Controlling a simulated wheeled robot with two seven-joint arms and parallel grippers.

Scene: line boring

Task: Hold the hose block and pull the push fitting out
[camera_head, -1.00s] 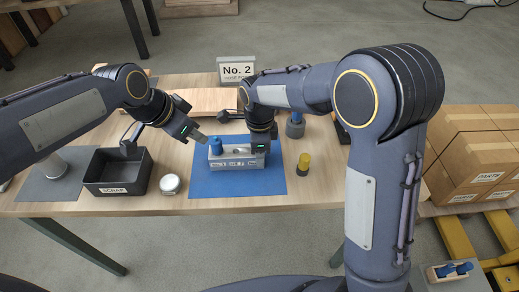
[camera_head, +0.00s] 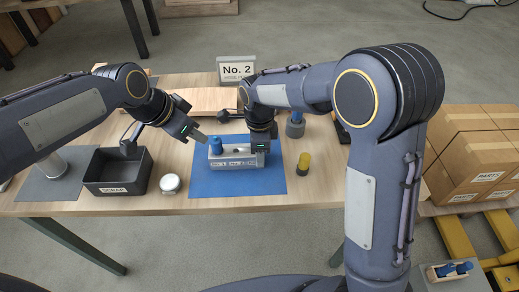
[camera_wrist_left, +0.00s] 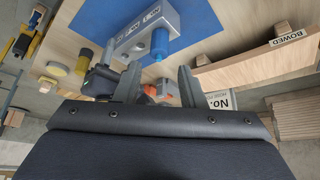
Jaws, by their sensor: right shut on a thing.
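The grey hose block (camera_head: 236,159) sits on the blue mat (camera_head: 240,184), with a blue push fitting (camera_head: 215,145) standing up at its left end. My right gripper (camera_head: 262,150) is shut on the right end of the hose block. My left gripper (camera_head: 203,140) is just up and left of the fitting, apart from it. In the left wrist view, its two fingers (camera_wrist_left: 158,85) are spread with a gap between them. The hose block (camera_wrist_left: 145,32) and the blue fitting (camera_wrist_left: 160,45) lie beyond the fingertips there.
A black scrap bin (camera_head: 117,172) and a round white-topped tin (camera_head: 170,183) stand left of the mat. A yellow-topped cylinder (camera_head: 303,163) stands to its right. A No. 2 sign (camera_head: 237,70) and a wooden tray (camera_head: 195,101) are at the back.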

